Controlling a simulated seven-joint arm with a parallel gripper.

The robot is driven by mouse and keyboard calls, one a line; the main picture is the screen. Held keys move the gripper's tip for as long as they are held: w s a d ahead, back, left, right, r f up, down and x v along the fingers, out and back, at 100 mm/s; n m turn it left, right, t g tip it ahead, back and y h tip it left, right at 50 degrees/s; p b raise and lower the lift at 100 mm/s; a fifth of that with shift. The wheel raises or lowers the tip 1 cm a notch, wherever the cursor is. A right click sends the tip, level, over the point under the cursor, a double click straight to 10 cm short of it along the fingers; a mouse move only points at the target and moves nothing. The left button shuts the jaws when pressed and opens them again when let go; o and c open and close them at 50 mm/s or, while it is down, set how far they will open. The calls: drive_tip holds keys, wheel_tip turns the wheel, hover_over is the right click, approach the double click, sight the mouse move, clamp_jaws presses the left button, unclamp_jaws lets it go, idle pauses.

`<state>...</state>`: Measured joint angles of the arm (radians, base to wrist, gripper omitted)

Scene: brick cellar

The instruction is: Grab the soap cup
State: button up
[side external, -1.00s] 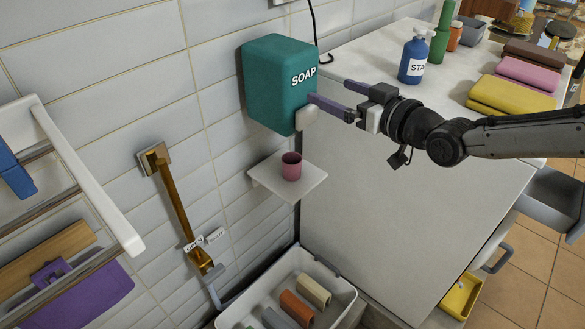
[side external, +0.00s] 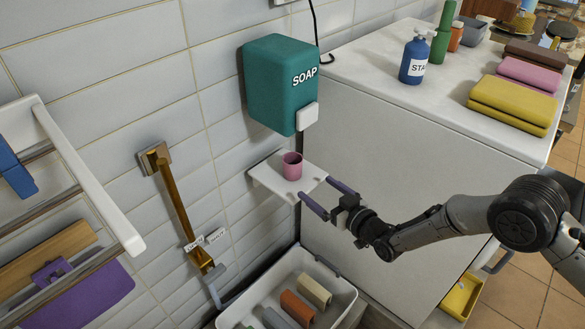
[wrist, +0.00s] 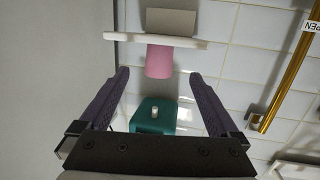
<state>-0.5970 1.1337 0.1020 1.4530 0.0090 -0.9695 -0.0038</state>
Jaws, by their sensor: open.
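The pink soap cup (side external: 292,167) stands upright on a small white shelf (side external: 262,178) on the tiled wall, below the green soap dispenser (side external: 280,85) with its white push plate (side external: 307,116). My gripper (side external: 317,190) is open and empty, just in front of the shelf. Its two purple fingers point toward the cup and stay short of it. In the wrist view, which looks upside down, the cup (wrist: 158,62) shows centred between the fingertips (wrist: 160,74), with the shelf (wrist: 135,38) above it and the dispenser (wrist: 148,112) lower down.
A white cabinet (side external: 385,140) stands right of the shelf, its side close to my gripper. On it are a blue pump bottle (side external: 413,60) and folded towels (side external: 512,103). A bin (side external: 345,297) with several blocks lies below. A brass lever (side external: 178,207) hangs left.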

sight(298, 173)
drive_tip(key=shift+x, duration=5.1)
drive_tip(key=shift+r, duration=0.1)
drive_tip(key=c, duration=1.4)
